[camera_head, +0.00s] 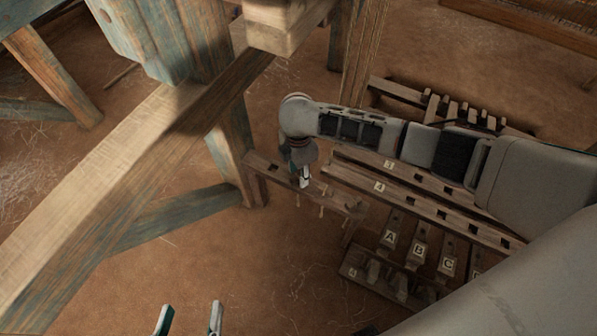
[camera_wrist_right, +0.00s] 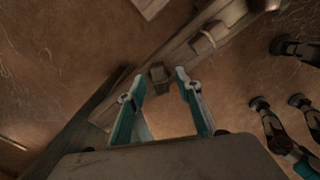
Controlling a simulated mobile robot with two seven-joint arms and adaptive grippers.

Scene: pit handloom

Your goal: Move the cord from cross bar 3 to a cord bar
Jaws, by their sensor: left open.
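Two long wooden cross bars with dark square holes lie at the right; one label reads 4 (camera_head: 379,186). The label on the bar behind (camera_head: 389,163) is too small to read surely. A shorter wooden bar (camera_head: 340,198) with small pegs lies left of them. My right gripper (camera_head: 304,182) is over this shorter bar. In the right wrist view its fingers (camera_wrist_right: 155,78) are apart, with a wooden bar (camera_wrist_right: 185,52) and a dark square spot beyond the tips. My left gripper (camera_head: 190,320) is open and empty over bare floor. I cannot make out the cord on a cross bar.
Treadles marked A (camera_head: 390,237), B (camera_head: 419,250) and C (camera_head: 448,265) lie at lower right. A thick loom beam (camera_head: 105,180) and posts fill the left. Cords (camera_head: 361,60) hang near the top middle. The floor at lower middle is clear.

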